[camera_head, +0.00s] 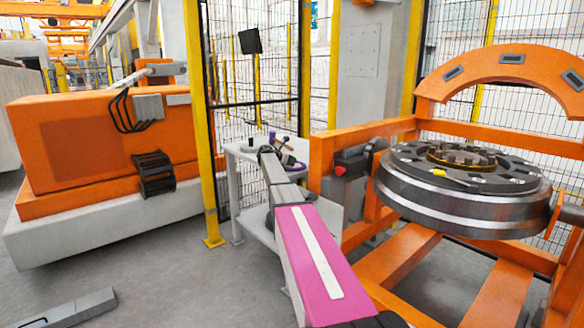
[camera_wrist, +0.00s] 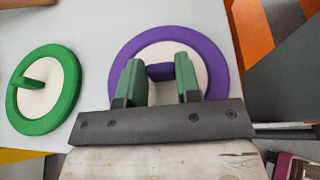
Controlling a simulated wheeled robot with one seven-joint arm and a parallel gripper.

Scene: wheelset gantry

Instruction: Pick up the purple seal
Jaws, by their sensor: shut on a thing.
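The purple seal (camera_wrist: 216,58) is a purple ring around a pale disc with a purple handle block in the middle. In the wrist view it lies at the upper centre, over the light table top. My gripper (camera_wrist: 160,72) has green fingers, one on each side of the purple handle, and is shut on it. I cannot tell whether the seal rests on the table or is slightly raised. In the head view a bit of the purple seal (camera_head: 294,166) shows on the small table, partly hidden by my arm.
A green seal (camera_wrist: 72,92) with a green handle lies to the left on the table (camera_wrist: 92,30). In the head view the grey table (camera_head: 236,180) stands beside the yellow fence post (camera_head: 207,130). An orange stand with a large round wheel part (camera_head: 460,205) is close on the right.

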